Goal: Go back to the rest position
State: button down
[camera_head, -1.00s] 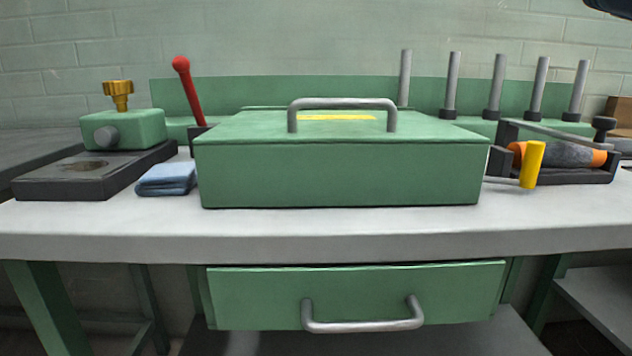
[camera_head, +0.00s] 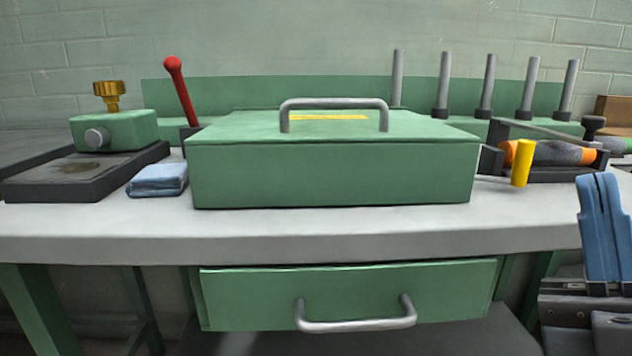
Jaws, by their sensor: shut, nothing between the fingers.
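My gripper (camera_head: 598,185) shows at the right edge of the head view, with blue fingers pointing up and dark links below them. Its fingers are together with nothing between them. It is in front of the right part of the workbench (camera_head: 330,235), apart from everything on it. Part of my gripper is cut off by the picture's right edge.
A green box (camera_head: 330,175) with a grey handle stands on the bench, above a green drawer (camera_head: 350,292). Left are a folded blue cloth (camera_head: 158,180), a red lever (camera_head: 180,90) and a green block with a brass knob (camera_head: 108,95). Right is a yellow cylinder (camera_head: 521,163) near several grey posts.

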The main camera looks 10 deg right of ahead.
jog(key=s+a+f+m+g+h, duration=0.1)
jog(key=s+f+m+g+h, duration=0.1)
jog(key=s+f+m+g, duration=0.45)
jog(key=s+a+f+m+g+h, duration=0.1)
jog(key=s+a+f+m+h, duration=0.15)
jog(key=f, duration=0.75)
jog(key=s+a+f+m+g+h, duration=0.1)
jog(key=s+f+m+g+h, duration=0.3)
jog(key=f, duration=0.4)
jog(key=s+f+m+g+y, duration=0.25)
jog(key=s+f+g, duration=0.2)
jog(key=s, duration=0.35)
notch_tip(320, 180, up, 26)
jog(key=p, duration=2.7)
jog(key=shift+s+d+n+t, duration=0.2)
jog(key=shift+d+n+t, duration=0.1)
jog(key=shift+d+n, duration=0.1)
jog(key=shift+r, duration=0.1)
